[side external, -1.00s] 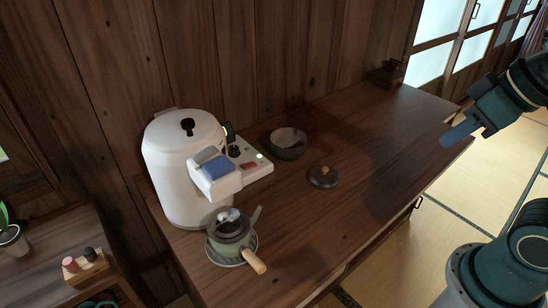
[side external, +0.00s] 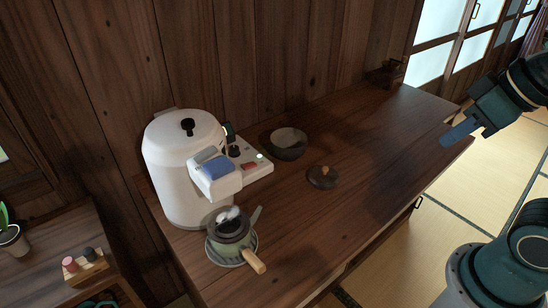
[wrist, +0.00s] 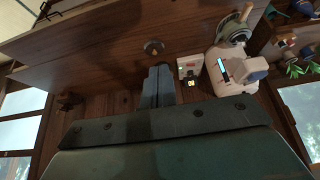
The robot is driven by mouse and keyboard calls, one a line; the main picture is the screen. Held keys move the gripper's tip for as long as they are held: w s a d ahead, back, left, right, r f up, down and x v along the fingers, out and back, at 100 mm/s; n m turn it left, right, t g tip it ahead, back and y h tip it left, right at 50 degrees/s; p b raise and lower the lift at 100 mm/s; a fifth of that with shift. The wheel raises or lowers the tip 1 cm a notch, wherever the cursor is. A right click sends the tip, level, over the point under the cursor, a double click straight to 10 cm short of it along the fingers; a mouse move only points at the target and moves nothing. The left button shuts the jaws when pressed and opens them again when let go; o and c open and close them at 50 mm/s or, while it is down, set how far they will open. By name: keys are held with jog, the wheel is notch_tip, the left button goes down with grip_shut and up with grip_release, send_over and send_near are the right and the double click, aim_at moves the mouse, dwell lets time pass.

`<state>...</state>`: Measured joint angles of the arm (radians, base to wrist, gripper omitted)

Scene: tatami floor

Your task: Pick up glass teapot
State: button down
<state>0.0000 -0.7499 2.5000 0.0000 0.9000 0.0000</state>
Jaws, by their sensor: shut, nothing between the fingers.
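A squat green-grey teapot (side external: 231,234) with a pale wooden side handle and a spout sits upright on a saucer (side external: 256,247), in front of the white kettle machine. Its top looks open, and I cannot tell whether it is glass. It shows at the upper right of the wrist view (wrist: 236,32). A dark round lid (side external: 322,177) with a wooden knob lies apart on the cabinet top. My gripper (side external: 453,136) is at the far right, high above the cabinet's right end and far from the teapot. In the wrist view its fingers (wrist: 158,72) are together and empty.
The tall white kettle machine (side external: 185,165) with a projecting control panel stands close behind the teapot. A dark bowl (side external: 289,144) is near the wall. The right half of the cabinet top (side external: 390,145) is mostly clear. A lower shelf with stamps (side external: 84,264) is at left.

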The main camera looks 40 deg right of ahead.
dwell(0.3)
grip_release()
dwell(0.4)
